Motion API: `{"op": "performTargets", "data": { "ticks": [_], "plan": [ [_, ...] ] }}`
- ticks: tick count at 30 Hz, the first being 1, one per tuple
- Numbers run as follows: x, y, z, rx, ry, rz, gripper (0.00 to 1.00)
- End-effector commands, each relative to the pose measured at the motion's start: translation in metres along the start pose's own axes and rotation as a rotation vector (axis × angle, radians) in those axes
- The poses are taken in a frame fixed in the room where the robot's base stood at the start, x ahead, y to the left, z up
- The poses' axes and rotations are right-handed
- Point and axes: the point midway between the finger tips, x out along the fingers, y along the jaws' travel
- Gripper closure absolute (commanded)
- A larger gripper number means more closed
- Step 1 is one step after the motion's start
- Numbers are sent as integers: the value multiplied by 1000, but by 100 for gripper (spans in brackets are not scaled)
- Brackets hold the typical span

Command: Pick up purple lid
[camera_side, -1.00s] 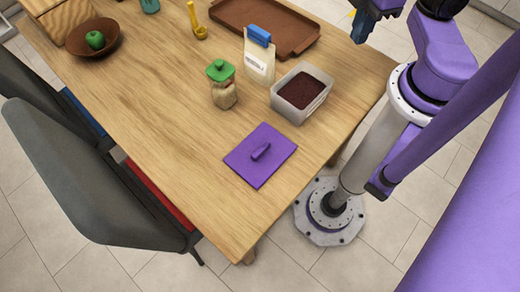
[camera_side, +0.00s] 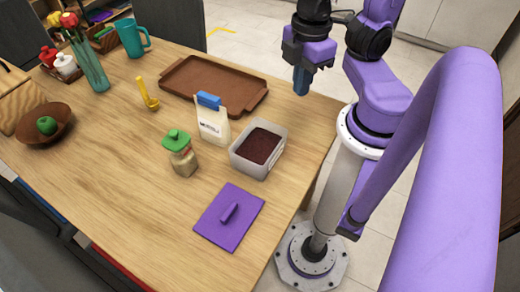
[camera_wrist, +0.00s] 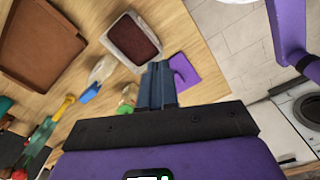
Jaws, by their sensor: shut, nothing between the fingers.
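The purple lid (camera_side: 229,216) is a flat square with a raised bar handle. It lies flat on the wooden table near its front right edge. In the wrist view the lid (camera_wrist: 184,72) shows just beyond my fingertips, partly hidden by them. My gripper (camera_side: 300,82) hangs above the far right edge of the table, well apart from the lid. Its blue fingers (camera_wrist: 157,70) are closed together and empty.
A grey container of dark brown contents (camera_side: 258,150) stands between my gripper and the lid. Beside it are a white bag with blue clip (camera_side: 213,124) and a green-lidded jar (camera_side: 181,158). A brown tray (camera_side: 212,84) lies farther back. Table left of the lid is clear.

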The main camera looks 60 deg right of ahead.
Motion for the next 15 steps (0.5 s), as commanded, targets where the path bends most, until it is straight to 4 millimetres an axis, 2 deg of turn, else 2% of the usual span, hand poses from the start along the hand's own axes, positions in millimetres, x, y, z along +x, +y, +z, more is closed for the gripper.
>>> {"op": "performTargets", "data": {
  "ticks": [1, 4, 15],
  "plan": [
    [0, 0, 0, 0, 0, 0, 87],
    [0, 0, 0, 0, 0, 0, 54],
    [2, 1, -5, -11, -2, 0, 53]
  ]
}}
